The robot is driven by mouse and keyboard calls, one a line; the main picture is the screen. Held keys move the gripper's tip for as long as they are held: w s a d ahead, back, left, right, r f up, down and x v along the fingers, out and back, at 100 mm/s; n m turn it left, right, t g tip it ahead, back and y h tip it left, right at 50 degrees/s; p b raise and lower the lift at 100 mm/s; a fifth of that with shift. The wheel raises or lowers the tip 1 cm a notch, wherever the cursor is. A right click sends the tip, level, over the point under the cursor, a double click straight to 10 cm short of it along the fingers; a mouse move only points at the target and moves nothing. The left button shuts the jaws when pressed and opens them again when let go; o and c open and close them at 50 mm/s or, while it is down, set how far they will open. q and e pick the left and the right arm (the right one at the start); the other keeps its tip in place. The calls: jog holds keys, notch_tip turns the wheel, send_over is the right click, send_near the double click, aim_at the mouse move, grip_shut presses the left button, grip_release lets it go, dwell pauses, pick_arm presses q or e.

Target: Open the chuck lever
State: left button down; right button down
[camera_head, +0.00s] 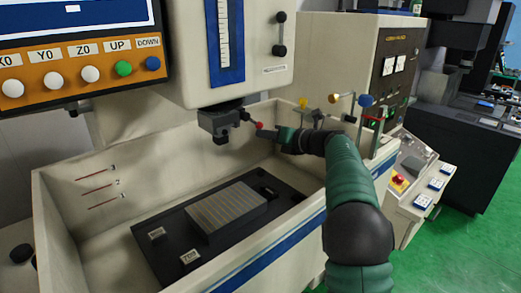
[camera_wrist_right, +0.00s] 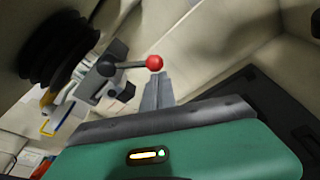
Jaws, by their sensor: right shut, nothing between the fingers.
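The chuck (camera_head: 221,122) is a dark block under the machine's white head, above the tank. Its lever (camera_head: 252,120) sticks out to the right and ends in a red ball (camera_head: 259,126). The right wrist view shows the lever (camera_wrist_right: 130,65) and its red ball (camera_wrist_right: 154,62) just beyond the fingertips. My right gripper (camera_head: 262,133) comes in from the right, its fingertips close to the ball. Its fingers (camera_wrist_right: 158,92) are together with nothing between them. I cannot tell whether they touch the ball. My left gripper is not in view.
Below is the open-topped tank (camera_head: 62,225) with a grooved metal block (camera_head: 228,208) on a dark plate (camera_head: 165,262). A control panel (camera_head: 80,72) is at the upper left.

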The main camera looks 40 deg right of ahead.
jog(key=shift+w+d+r+n+h+b, duration=0.1)
jog(key=shift+d+r+n+h+b, duration=0.35)
jog(key=shift+r+n+b, duration=0.45)
jog(key=shift+s+d+r+n+h+b, duration=0.1)
jog(key=shift+d+r+n+h+b, duration=0.4)
jog(key=shift+n, duration=0.75)
jog(key=shift+w+d+r+n+h+b, duration=0.1)
jog(key=shift+d+r+n+h+b, duration=0.25)
jog(key=shift+r+n+b, duration=0.6)
jog(key=shift+f, duration=0.1)
